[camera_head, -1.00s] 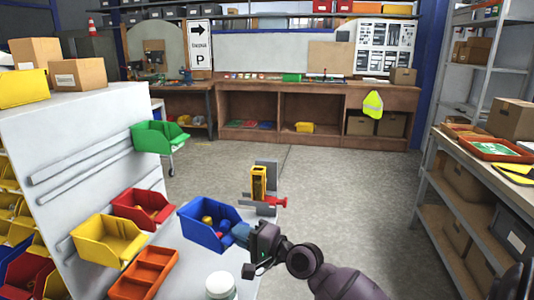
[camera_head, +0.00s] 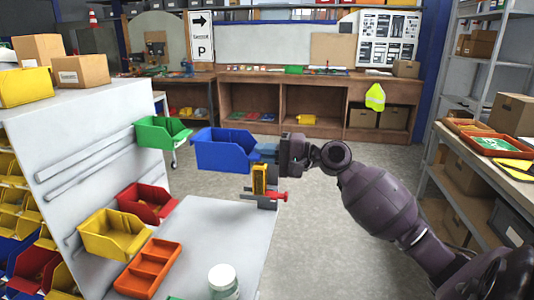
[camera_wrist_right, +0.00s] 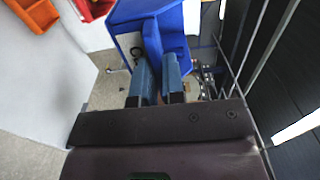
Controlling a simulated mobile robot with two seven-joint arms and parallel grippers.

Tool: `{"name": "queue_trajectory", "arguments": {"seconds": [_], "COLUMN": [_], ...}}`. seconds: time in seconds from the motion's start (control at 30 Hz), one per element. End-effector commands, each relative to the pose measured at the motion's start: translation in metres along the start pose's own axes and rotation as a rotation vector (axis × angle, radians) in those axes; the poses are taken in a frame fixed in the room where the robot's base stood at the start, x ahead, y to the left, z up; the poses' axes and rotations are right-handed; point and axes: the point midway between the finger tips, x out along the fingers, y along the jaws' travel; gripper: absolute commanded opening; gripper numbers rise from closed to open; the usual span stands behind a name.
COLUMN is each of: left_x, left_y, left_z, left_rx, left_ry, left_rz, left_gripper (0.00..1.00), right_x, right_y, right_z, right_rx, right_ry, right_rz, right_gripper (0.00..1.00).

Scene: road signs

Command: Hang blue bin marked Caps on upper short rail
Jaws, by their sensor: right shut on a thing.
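The blue bin (camera_head: 226,151) is held in the air above the grey worktop, to the right of the panel, in the head view. My right gripper (camera_head: 268,152) is shut on the bin's right side wall. The right wrist view shows the blue bin (camera_wrist_right: 178,32) between and beyond the fingers (camera_wrist_right: 160,78). No Caps label is readable. The upper short rail (camera_head: 122,135) runs along the slanted white panel, with a green bin (camera_head: 163,132) at its right end. My left gripper is not in view.
A red bin (camera_head: 147,204) and a yellow bin (camera_head: 115,236) hang on the lower rail. An orange tray (camera_head: 148,267), a white-lidded jar (camera_head: 222,281) and a yellow-and-red vise-like tool (camera_head: 260,183) stand on the worktop (camera_head: 215,230).

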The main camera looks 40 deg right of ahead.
Motion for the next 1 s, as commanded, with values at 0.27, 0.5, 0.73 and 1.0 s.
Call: {"name": "queue_trajectory", "arguments": {"seconds": [0.27, 0.5, 0.73, 1.0], "left_x": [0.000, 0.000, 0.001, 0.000], "left_y": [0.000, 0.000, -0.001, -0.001], "left_z": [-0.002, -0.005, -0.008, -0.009], "left_rx": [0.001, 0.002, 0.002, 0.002], "left_ry": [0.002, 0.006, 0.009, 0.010], "left_rz": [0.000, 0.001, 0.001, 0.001], "left_gripper": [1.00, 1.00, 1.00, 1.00], "right_x": [0.020, 0.038, 0.054, 0.074], "right_y": [-0.001, -0.001, -0.001, 0.000], "right_z": [0.000, 0.000, 0.000, 0.000], "right_rx": [-0.001, -0.001, -0.001, -0.001], "right_ry": [0.000, 0.000, 0.001, 0.001], "right_rz": [-0.002, -0.003, -0.003, -0.003], "right_gripper": [0.00, 0.00, 0.00, 0.00]}}
